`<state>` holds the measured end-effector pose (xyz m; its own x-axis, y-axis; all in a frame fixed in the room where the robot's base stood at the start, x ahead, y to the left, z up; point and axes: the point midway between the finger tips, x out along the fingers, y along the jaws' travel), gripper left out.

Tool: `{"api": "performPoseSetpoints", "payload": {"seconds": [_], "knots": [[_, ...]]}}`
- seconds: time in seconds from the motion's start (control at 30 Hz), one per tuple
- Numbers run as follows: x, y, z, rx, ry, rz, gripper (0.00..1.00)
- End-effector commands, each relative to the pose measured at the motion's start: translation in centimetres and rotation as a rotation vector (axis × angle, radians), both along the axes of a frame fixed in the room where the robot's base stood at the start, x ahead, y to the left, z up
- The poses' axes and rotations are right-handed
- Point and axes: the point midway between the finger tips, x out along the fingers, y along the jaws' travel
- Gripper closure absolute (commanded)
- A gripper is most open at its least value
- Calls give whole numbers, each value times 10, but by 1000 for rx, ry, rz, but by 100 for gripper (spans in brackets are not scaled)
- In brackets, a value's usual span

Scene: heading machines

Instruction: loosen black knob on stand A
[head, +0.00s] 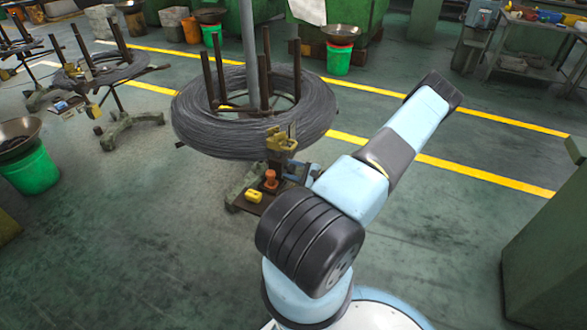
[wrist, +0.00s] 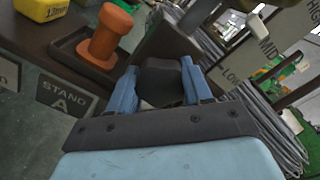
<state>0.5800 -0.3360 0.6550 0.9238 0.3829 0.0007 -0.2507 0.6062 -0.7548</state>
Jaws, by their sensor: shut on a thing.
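The black knob (wrist: 161,78) sits between the two blue fingers of my gripper (wrist: 158,68) in the wrist view. The fingers are on either side of it and closed on it. A plate (wrist: 65,96) left of the gripper reads STAND A. In the head view, stand A (head: 252,203) is in the middle, under a big coil of dark wire (head: 205,125). My arm and the stand's parts hide the knob and most of the gripper there.
An orange spool-shaped piece (wrist: 104,38) in a dark tray and a yellow block (wrist: 42,8) are close on the left. A post marked HIGH, MID and LOW (wrist: 265,48) rises on the right. Another coil stand (head: 105,70) and a green bucket (head: 30,170) stand left.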

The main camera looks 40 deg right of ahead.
Motion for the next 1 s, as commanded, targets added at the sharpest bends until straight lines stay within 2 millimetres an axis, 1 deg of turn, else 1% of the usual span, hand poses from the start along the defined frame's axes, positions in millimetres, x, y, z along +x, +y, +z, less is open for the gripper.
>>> {"api": "performPoseSetpoints", "payload": {"seconds": [0.03, 0.47, 0.5, 0.7, 0.73, 1.0], "knots": [[3, -4, 1, -9, -4, -6, 81], [3, -4, 1, -15, -6, -6, 81], [3, -4, 1, -15, -6, -6, 47], [2, -2, 0, -13, -4, -4, 28], [2, -2, 0, -13, -4, -3, 26], [1, 0, 0, -10, -4, 1, 26]]}}
